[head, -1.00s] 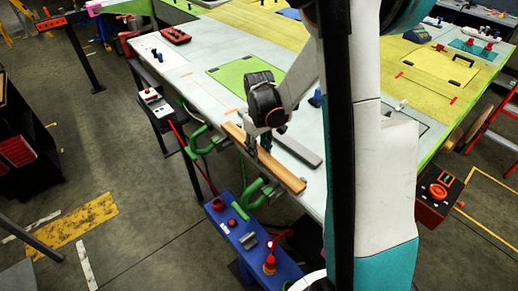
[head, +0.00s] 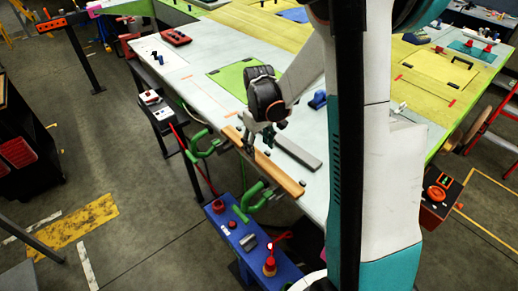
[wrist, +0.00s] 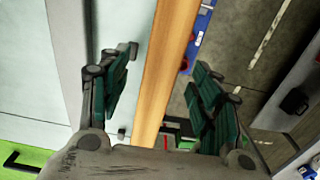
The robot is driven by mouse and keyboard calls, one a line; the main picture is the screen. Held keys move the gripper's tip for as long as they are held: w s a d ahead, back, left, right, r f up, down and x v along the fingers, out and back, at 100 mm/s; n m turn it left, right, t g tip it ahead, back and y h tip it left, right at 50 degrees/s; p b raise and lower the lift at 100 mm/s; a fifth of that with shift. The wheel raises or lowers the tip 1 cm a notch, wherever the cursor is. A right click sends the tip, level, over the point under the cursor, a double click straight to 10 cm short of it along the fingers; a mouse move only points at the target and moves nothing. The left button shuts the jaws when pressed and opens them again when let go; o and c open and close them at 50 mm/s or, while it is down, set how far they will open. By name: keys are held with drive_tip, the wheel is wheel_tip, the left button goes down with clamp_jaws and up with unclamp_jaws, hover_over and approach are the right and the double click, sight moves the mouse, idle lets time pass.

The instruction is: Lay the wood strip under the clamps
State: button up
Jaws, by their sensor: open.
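The wood strip (head: 285,179) is a long, light-brown bar lying along the near edge of the pale table. Two green clamps stand at that edge, one near the strip's far end (head: 205,146) and one near its near end (head: 256,198). I cannot tell whether the strip is beneath their jaws. My gripper (head: 258,142) is over the strip's middle. In the wrist view the strip (wrist: 170,65) runs between the parted dark-green fingers of my gripper (wrist: 163,80), with a gap on each side.
A dark grey bar (head: 297,151) lies on the table just right of the strip. A blue bench (head: 245,238) with red parts stands below the edge. A green panel (head: 228,74) is on the table behind my gripper.

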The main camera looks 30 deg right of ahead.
sight(259, 155)
wheel_tip(259, 155, up, 10)
drive_tip(key=shift+p, duration=0.35)
drive_tip(key=shift+s, duration=0.1)
idle(1.0)
